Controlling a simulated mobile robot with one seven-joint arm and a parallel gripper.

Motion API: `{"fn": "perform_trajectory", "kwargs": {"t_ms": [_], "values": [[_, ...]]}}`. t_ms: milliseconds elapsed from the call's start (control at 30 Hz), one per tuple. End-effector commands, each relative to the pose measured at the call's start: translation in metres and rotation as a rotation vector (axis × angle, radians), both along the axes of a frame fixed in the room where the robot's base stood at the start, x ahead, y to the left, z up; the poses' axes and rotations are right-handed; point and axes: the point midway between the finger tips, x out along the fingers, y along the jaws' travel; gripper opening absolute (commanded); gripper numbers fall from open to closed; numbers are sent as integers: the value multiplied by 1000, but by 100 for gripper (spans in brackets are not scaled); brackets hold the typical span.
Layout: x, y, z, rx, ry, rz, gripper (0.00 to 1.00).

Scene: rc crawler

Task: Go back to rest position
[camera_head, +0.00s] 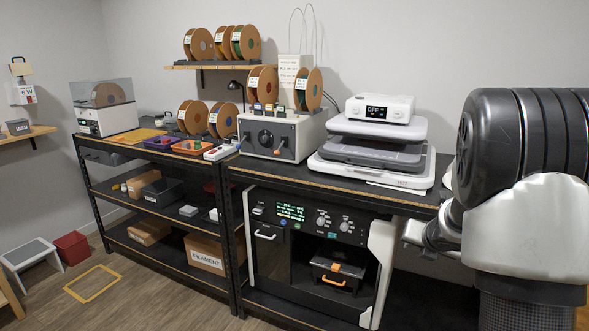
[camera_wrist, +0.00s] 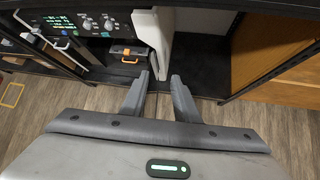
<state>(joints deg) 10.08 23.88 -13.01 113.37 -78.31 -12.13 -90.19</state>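My gripper shows in the wrist view (camera_wrist: 160,95), with its two grey fingers apart and nothing between them. It hangs in front of the lower bench, above the wooden floor, and touches nothing that I can see. In the head view my arm fills the right side, and part of the hand (camera_head: 430,236) shows beside the bench, with the fingertips not clear there. A black machine with a lit panel (camera_head: 322,222) sits under the bench top, and its white door (camera_head: 381,270) stands open. A dark case with an orange handle (camera_head: 338,275) is inside it.
The bench top (camera_head: 300,171) carries a heat press (camera_head: 375,150) marked OFF and a grey control box (camera_head: 283,135). Shelves with boxes stand left. A red bin (camera_head: 71,247), a step stool (camera_head: 30,254) and a yellow floor frame (camera_head: 93,283) are at far left. Floor before the bench looks clear.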

Motion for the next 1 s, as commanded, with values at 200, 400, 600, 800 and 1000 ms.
{"fn": "perform_trajectory", "kwargs": {"t_ms": [200,400,600,800,1000], "values": [[-70,18,118,513,-247,-727,28],[-174,67,149,1044,-323,-1317,28],[-255,122,145,1390,-265,-1724,28],[-315,170,134,1590,-156,-2021,28],[-340,192,161,1654,-89,-2163,28]]}}
